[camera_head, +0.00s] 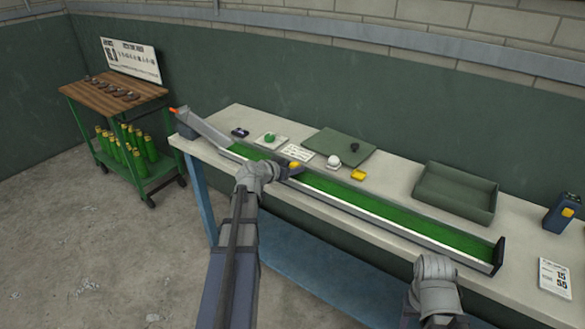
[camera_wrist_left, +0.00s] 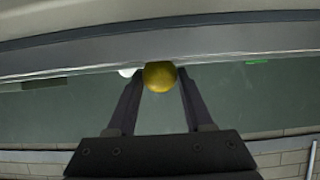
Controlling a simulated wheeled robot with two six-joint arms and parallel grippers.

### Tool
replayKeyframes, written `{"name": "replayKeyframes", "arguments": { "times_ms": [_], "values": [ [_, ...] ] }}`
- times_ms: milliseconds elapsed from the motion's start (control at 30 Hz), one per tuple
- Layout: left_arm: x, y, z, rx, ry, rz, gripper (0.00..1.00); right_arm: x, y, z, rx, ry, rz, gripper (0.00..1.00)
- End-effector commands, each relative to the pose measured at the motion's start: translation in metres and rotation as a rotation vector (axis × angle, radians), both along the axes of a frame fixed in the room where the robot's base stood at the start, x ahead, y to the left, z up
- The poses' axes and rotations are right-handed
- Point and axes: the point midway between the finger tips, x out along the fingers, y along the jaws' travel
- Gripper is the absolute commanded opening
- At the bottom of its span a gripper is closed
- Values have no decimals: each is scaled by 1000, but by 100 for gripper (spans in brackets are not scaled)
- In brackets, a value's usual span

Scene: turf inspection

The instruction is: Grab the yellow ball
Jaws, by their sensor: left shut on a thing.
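The yellow ball (camera_head: 294,166) shows small at the end of my left gripper (camera_head: 288,171), over the green-floored channel. In the left wrist view the ball (camera_wrist_left: 159,77) sits between the two dark fingertips (camera_wrist_left: 158,84), which are shut on it. Whether the ball touches the turf or hangs above it I cannot tell. My right arm's grey wrist (camera_head: 435,270) is at the front right of the table; its fingers are hidden.
The long green channel (camera_head: 380,207) runs along the table, with a ramp (camera_head: 205,131) at its left. Behind it are a white ball (camera_head: 333,161), a yellow item (camera_head: 358,174), a dark ball (camera_head: 354,146) and a green tray (camera_head: 457,190). A cart (camera_head: 115,95) stands left.

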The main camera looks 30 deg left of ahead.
Motion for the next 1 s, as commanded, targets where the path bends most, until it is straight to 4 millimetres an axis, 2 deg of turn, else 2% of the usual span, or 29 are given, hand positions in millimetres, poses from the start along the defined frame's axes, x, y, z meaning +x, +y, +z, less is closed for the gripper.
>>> {"name": "replayKeyframes", "arguments": {
  "times_ms": [33, 533, 700, 1000],
  "values": [
    [0, 0, 10, 0, 0, 0, 0, 0, 0, 10, 0, 0, 0, 50],
    [0, 0, 83, 0, 0, 0, 0, 0, 0, 83, 0, 0, -1, 50],
    [0, 0, 92, 0, 0, 0, 0, 0, 0, 92, 0, 0, -1, 50],
    [0, 0, 90, 0, 0, 0, 0, 0, 0, 90, 0, 0, -1, 50]
  ]
}}
